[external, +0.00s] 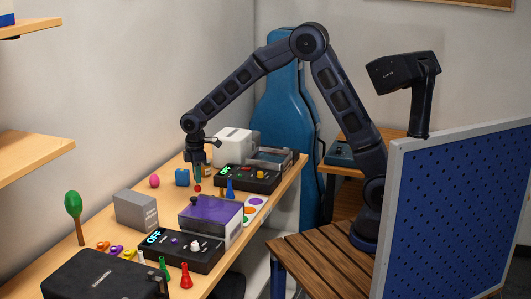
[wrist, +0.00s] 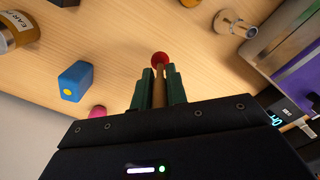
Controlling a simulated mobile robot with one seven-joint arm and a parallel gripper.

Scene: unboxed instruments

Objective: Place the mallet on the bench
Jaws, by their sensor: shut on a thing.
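The mallet has a red ball head (external: 197,188) and a thin wooden stick. In the wrist view its stick (wrist: 159,92) is between the green fingers of my gripper (wrist: 160,84), with the red head (wrist: 160,58) just past the fingertips. In the external view my gripper (external: 198,172) points down over the wooden table, head lowest. I cannot tell whether the head touches the table. The slatted wooden bench (external: 318,262) is at the lower right, near my arm's base, and its visible top is bare.
The long table holds a blue box (wrist: 75,80), a pink egg (external: 155,181), a jar (wrist: 20,28), a purple-topped box (external: 212,212), black devices (external: 180,250) and a green-headed mallet (external: 73,205). A blue pegboard panel (external: 455,215) stands right of the bench.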

